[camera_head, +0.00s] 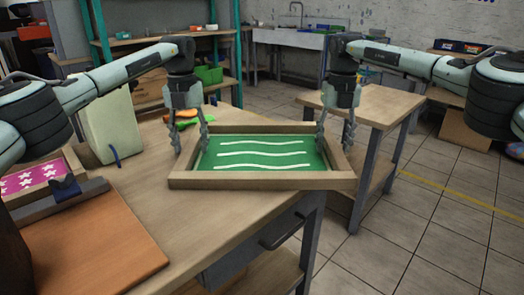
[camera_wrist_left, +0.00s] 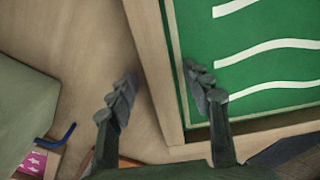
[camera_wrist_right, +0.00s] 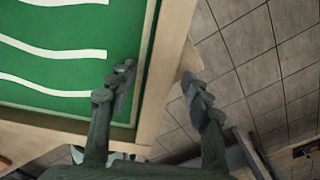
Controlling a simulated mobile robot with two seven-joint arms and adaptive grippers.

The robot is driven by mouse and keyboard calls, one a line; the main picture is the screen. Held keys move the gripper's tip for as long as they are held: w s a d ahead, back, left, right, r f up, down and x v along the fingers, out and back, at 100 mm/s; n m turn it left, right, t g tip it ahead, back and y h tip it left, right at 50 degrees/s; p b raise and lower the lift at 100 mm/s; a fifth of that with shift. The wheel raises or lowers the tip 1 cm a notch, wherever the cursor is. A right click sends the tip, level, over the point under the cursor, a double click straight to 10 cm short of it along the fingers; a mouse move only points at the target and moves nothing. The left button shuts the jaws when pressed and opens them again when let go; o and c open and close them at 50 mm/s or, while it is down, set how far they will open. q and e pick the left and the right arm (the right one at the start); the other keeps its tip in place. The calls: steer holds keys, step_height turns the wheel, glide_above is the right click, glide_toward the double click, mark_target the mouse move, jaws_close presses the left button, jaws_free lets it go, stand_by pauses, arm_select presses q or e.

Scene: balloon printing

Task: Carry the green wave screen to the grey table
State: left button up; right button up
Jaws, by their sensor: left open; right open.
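The green wave screen (camera_head: 262,168) is a wooden frame around a green sheet with three white wavy lines. It lies on the wooden table's corner, its right end reaching past the edge. My left gripper (camera_head: 190,148) is open at the screen's left rail; in the left wrist view its fingers (camera_wrist_left: 160,95) stand either side of that rail. My right gripper (camera_head: 335,146) is open at the right rail; in the right wrist view its fingers (camera_wrist_right: 157,85) straddle that rail. The green sheet also shows in the left wrist view (camera_wrist_left: 255,75) and the right wrist view (camera_wrist_right: 75,70). Which table is the grey one is unclear.
A pink star screen (camera_head: 35,180) and an orange-brown board (camera_head: 95,245) lie at the left of the wooden table (camera_head: 200,225). A pale green box (camera_head: 110,132) stands behind them. A smaller wooden-topped table (camera_head: 375,103) stands behind right. Tiled floor (camera_head: 430,225) is open at the right.

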arm_select(q)
steer(key=shift+f, duration=0.25)
arm_select(e)
steer(key=shift+f, duration=0.25)
arm_select(q)
jaws_close()
arm_select(e)
jaws_close()
